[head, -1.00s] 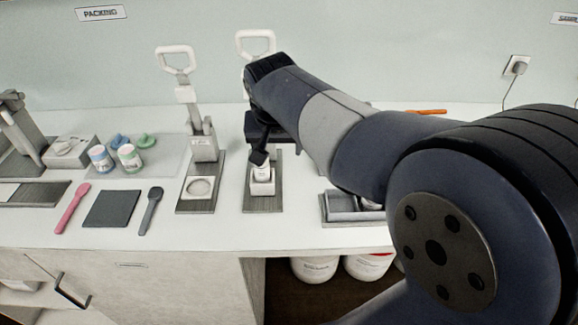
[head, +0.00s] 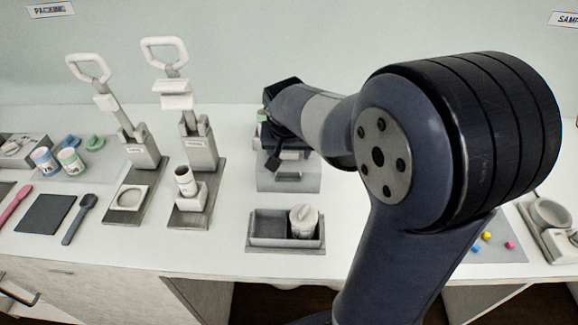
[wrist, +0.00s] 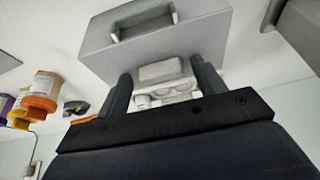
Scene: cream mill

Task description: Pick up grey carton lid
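A grey box-like carton (head: 288,183) stands at the back of the counter, partly hidden by my arm in the head view. A pale raised block (wrist: 160,71), which looks like the grip of the lid, sits on that surface. My gripper (wrist: 163,80) is open, its two dark fingers on either side of the block with small gaps. In the head view my gripper (head: 285,162) is over the carton; I cannot tell its exact height.
A grey tray (head: 264,243) holding a pale round item (head: 304,221) lies in front of the carton. Colored-lid jars (wrist: 42,90) show at the wrist view's left.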

